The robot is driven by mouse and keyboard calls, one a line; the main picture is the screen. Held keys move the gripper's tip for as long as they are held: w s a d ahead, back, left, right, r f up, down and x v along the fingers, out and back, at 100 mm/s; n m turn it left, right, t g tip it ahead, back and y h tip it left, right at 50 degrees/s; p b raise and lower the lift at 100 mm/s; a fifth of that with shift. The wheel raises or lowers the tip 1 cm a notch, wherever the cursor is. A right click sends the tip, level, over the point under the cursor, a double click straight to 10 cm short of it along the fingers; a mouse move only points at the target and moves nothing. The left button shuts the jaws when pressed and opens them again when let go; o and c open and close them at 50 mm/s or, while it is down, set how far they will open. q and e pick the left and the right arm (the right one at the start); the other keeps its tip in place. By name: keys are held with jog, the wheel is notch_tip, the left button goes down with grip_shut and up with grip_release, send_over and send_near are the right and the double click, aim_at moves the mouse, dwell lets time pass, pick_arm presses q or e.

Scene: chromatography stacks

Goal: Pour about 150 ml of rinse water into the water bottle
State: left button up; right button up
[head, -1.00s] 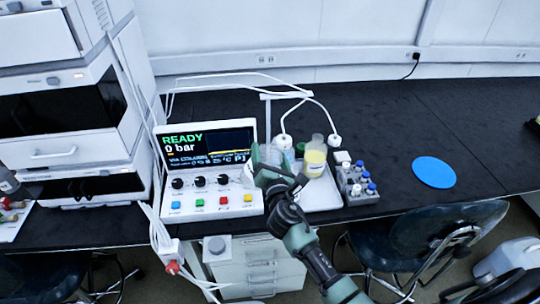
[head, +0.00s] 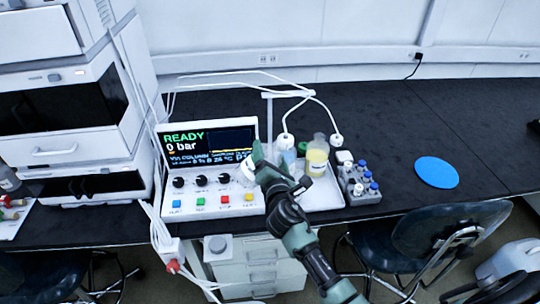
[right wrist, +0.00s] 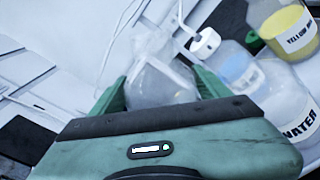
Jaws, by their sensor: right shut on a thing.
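My right gripper (head: 258,163) is shut on a clear, whitish vessel (head: 246,173) in front of the display unit. In the right wrist view the vessel (right wrist: 160,82) sits between the green fingers; its contents are hard to make out. The bottle labelled WATER (right wrist: 292,112) stands apart, right of the gripper in that view. In the head view my gripper partly hides the bottles there. A bottle with pale blue liquid (right wrist: 240,72) and one with yellow liquid (right wrist: 290,28) stand close by. The yellow one also shows in the head view (head: 317,158). My left gripper is not in view.
The bottles stand on a white tray (head: 325,200). A grey rack (head: 358,184) of small capped vials is right of it. The display unit (head: 210,203) with knobs and buttons is left. White tubes and caps hang above the bottles. A blue disc (head: 436,172) lies on the open right bench.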

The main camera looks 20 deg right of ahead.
jog(key=shift+r, duration=0.1)
jog(key=shift+f+m+b, duration=0.45)
jog(key=shift+m+b, duration=0.1)
jog(key=shift+m, duration=0.05)
jog(key=shift+f, duration=0.1)
jog(key=shift+f+m+b, duration=0.5)
jog(key=shift+f+b, duration=0.05)
jog(key=shift+b, duration=0.1)
jog(key=shift+a+m, duration=0.1)
jog(key=shift+m, duration=0.5)
jog(key=shift+m+y, duration=0.3)
jog(key=shift+m, duration=0.2)
